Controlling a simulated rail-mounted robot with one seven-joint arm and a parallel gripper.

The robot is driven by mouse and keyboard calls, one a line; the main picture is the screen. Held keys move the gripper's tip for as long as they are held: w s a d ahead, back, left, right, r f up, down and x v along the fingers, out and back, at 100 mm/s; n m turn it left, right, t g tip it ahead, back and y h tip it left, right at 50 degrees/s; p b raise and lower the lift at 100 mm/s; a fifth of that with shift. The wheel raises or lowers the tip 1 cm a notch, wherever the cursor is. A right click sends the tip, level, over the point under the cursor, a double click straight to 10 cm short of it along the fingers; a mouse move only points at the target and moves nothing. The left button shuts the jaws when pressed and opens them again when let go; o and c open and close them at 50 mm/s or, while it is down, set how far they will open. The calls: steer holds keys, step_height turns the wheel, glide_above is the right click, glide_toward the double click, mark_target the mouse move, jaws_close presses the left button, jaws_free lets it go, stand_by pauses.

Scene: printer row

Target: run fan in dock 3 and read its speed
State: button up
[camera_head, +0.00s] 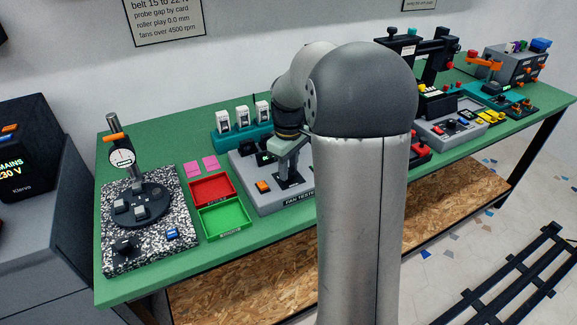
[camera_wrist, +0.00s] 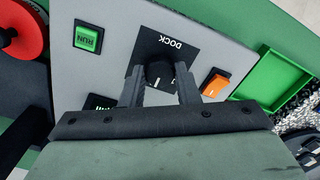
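The fan tester (camera_head: 248,172) is a grey box on the green bench in the head view. In the wrist view its panel (camera_wrist: 215,58) carries a green RUN button (camera_wrist: 88,37), an orange button (camera_wrist: 215,84) and a black DOCK plate (camera_wrist: 185,47). A black knob (camera_wrist: 160,74) with a white mark sits on that plate. My gripper (camera_wrist: 160,83) is at the knob, one finger on each side. Whether the fingers press on it is unclear. In the head view my gripper (camera_head: 287,165) points down over the tester, and my arm hides its right part. A small display (camera_head: 265,158) is unreadable.
A teal rack (camera_head: 240,139) with three white units stands behind the tester. Red (camera_head: 212,189) and green (camera_head: 228,217) trays lie left of it, then a dial gauge stand on a speckled plate (camera_head: 150,255). More devices (camera_head: 450,130) stand to the right.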

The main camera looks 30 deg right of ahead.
steer(key=shift+m, duration=0.4)
steer(key=m+p, duration=0.1)
steer(key=m, duration=0.3)
steer(key=shift+m, duration=0.4)
steer(key=m, duration=0.6)
steer(key=shift+r+p, duration=0.1)
steer(key=shift+p, duration=0.25)
steer(key=shift+m, duration=0.3)
steer(key=o, duration=1)
step_height(320, 180, up, 17)
steer(key=shift+r+p, duration=0.15)
steer(key=shift+p, duration=0.2)
